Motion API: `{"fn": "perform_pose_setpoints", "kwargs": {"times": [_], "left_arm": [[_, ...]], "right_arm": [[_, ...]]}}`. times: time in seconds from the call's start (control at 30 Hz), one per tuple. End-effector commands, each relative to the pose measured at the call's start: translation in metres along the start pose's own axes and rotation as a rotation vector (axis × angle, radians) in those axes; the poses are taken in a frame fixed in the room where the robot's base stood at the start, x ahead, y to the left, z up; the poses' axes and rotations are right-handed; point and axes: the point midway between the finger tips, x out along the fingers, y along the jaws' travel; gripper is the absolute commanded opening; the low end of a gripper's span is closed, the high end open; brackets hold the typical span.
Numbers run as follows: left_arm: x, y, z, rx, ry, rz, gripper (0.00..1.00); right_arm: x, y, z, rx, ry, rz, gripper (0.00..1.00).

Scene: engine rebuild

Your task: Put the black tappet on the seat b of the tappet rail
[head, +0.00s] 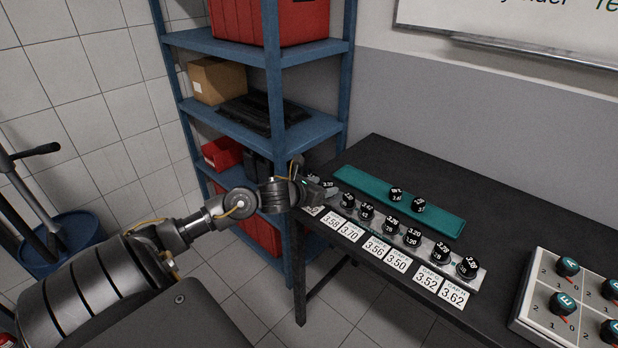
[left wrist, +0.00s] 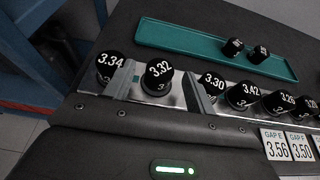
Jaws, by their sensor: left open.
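Several black tappets with white numbers stand in a row on the metal tappet rail (head: 480,279). My left gripper (head: 327,190) is open at the rail's far left end. In the left wrist view its fingers (left wrist: 158,88) stand on either side of the black tappet marked 3.32 (left wrist: 158,72), which is upright; I cannot tell whether they touch it. A tappet marked 3.34 (left wrist: 109,64) is to its left and one marked 3.30 (left wrist: 212,83) to its right. Two more black tappets (head: 396,193) (head: 418,205) stand in the teal tray (head: 447,224). Seat b's letter is not readable. My right gripper is out of view.
White gap cards (head: 376,247) lie along the rail's front on the dark table (head: 510,215). A white panel with several knobs (head: 540,290) is at the right. A blue shelf (head: 215,45) with boxes stands behind at the left. Table space right of the tray is clear.

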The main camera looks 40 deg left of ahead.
Motion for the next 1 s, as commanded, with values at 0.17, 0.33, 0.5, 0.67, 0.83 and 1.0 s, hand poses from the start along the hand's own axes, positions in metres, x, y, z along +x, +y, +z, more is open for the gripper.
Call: {"fn": "perform_pose_setpoints", "kwargs": {"times": [0.17,0.33,0.5,0.67,0.83,1.0], "left_arm": [[-0.040,0.000,-0.004,0.008,0.004,-0.002,0.55],[-0.072,-0.001,-0.003,0.006,0.004,-0.002,0.55],[-0.093,-0.001,-0.002,0.001,0.003,-0.002,0.55],[-0.103,-0.001,-0.001,0.001,0.001,-0.002,0.55],[-0.106,-0.001,0.000,0.000,0.000,-0.002,0.55],[-0.106,-0.001,0.000,0.000,0.000,-0.001,0.55]], "right_arm": [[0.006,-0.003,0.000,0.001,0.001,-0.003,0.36],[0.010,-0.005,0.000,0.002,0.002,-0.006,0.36],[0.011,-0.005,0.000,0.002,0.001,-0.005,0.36],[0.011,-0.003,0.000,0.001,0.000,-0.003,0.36],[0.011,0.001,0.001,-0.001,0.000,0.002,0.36],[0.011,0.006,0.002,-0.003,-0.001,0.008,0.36]]}}
